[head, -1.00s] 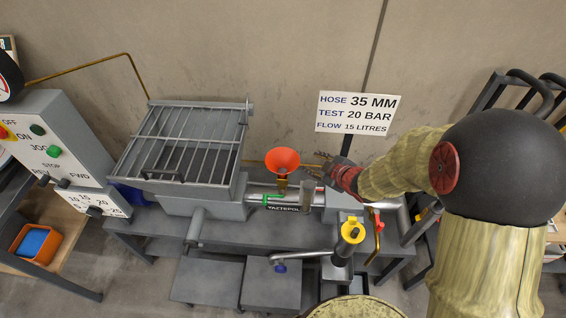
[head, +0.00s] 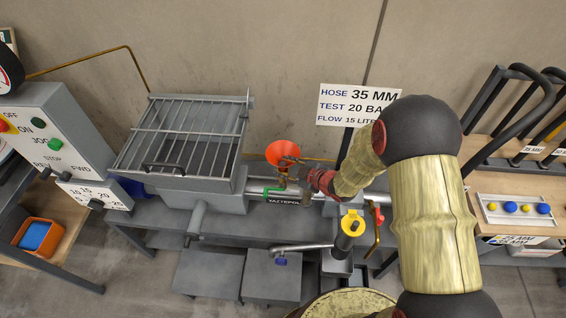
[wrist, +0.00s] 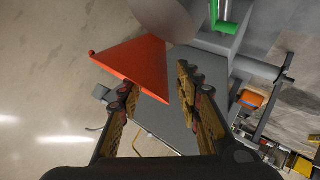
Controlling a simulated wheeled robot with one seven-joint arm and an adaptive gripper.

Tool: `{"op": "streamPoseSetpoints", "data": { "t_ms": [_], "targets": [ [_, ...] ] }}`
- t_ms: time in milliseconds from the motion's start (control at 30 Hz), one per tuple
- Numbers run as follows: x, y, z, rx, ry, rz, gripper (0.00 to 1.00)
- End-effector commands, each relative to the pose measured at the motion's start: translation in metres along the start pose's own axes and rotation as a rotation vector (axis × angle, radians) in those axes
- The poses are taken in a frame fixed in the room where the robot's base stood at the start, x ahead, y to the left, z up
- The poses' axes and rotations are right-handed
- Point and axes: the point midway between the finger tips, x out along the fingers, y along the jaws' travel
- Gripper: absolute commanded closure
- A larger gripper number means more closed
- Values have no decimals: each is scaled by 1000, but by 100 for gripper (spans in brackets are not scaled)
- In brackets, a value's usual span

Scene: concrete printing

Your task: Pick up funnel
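In the wrist view the funnel (wrist: 138,68) shows side-on, just beyond the fingertips. My gripper (wrist: 157,80) is open there, with a clear gap between its two fingers. The left fingertip overlaps the cone's lower edge; I cannot tell whether it touches. The funnel's stem is partly hidden by my fingers in the head view.
A grey hopper with a grate (head: 187,140) stands left of the funnel. A sign (head: 357,105) on a post rises behind my arm. A yellow-capped valve (head: 352,224) stands in front. A control box (head: 50,140) is at far left.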

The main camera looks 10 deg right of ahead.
Motion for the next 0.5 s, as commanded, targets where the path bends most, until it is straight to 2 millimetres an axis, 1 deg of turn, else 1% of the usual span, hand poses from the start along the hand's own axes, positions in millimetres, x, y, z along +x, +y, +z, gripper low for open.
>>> {"op": "streamPoseSetpoints", "data": {
  "t_ms": [33, 100, 233, 333, 500],
  "targets": [
    [9, -2, 0, -1, 1, -2, 66],
    [20, -2, 1, -1, 2, -3, 66],
    [35, -2, 0, -1, 1, -2, 66],
    [40, -1, 0, -1, 1, -1, 66],
    [40, 0, 0, -1, 0, 0, 66]
  ]
}}
